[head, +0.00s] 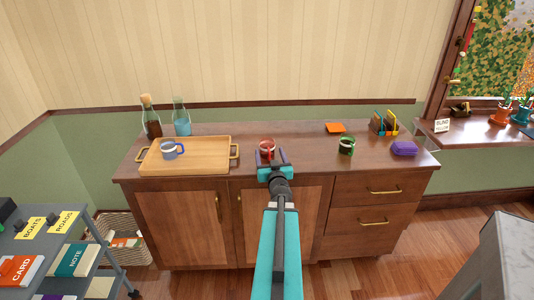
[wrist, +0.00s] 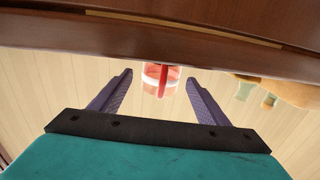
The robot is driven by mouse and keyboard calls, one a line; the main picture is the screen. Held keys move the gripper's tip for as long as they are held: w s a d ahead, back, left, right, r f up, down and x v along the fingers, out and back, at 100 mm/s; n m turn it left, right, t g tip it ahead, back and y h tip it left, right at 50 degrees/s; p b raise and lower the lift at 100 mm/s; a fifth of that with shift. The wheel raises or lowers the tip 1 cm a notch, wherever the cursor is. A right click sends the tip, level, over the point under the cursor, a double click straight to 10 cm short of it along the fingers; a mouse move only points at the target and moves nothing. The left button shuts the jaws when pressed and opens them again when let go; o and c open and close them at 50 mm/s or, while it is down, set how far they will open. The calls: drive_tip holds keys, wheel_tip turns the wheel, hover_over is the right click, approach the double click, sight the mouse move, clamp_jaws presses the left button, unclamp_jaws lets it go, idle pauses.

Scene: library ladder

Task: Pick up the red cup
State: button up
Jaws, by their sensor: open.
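The red cup (head: 267,144) stands on the wooden cabinet top (head: 310,165), right of the tray. In the head view my gripper (head: 271,157) is at the counter's front edge, close in front of the cup, and hides its lower part. My gripper also shows in the wrist view (wrist: 159,75), with its two purple fingers spread apart and nothing held. There the red cup (wrist: 151,72) appears upside down, lined up with the gap between the fingers, its red handle towards me. I cannot tell whether the fingertips reach past its near side.
A green cup (head: 346,145), purple box (head: 404,148) and orange item (head: 335,127) are to the right. Counter beside the cup is clear.

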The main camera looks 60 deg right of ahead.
sight(268, 148)
drive_tip(key=shift+p+x, duration=0.35)
drive_tip(key=shift+x, duration=2.1)
drive_tip(key=shift+f, duration=0.1)
drive_tip(key=c, duration=1.2)
